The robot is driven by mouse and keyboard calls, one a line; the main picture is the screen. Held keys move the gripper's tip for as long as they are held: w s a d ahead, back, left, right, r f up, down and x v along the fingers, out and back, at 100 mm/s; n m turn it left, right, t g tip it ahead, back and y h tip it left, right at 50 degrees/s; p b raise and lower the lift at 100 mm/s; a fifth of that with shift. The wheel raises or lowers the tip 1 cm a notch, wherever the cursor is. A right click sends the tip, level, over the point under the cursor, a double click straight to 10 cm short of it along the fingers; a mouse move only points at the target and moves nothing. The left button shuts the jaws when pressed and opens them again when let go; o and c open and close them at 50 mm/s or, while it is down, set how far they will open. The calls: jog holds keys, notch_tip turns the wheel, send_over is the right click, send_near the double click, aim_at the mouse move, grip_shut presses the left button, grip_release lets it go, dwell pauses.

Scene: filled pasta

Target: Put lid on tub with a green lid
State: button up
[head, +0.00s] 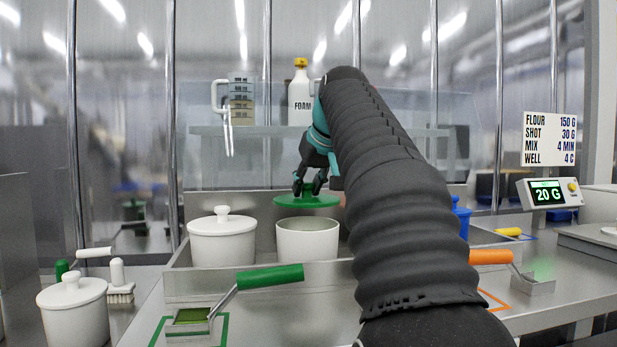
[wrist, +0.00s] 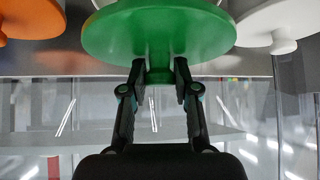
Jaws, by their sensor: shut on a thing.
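My gripper (head: 310,186) is shut on the knob of a round green lid (head: 307,201). In the wrist view the lid (wrist: 160,38) sits beyond the fingertips (wrist: 160,70), its knob between them. An open white tub (head: 308,243) stands in the metal tray below. In the head view the lid appears above the tub's far rim, with a gap between them. How far the lid is from the tub in depth is hard to tell. The tub is mostly hidden behind the lid in the wrist view.
A white tub with a white lid (head: 222,240) stands just left of the open tub; its lid (wrist: 272,18) shows in the wrist view. An orange lid (wrist: 30,22) is on the other side. A green-handled scoop (head: 270,276) lies in front. A foam bottle (head: 301,97) stands behind.

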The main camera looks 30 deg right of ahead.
aim_at(311, 199)
jog(key=shift+f+b, duration=1.25)
jog(key=shift+f, duration=0.8)
jog(key=shift+s+r, duration=0.1)
jog(key=shift+s, duration=0.1)
jog(key=shift+f+p, duration=0.2)
jog(key=shift+p, duration=0.3)
dwell(1.2)
jog(key=o, duration=1.6)
jog(key=shift+r+p, duration=1.35)
jog(key=shift+r, duration=2.15)
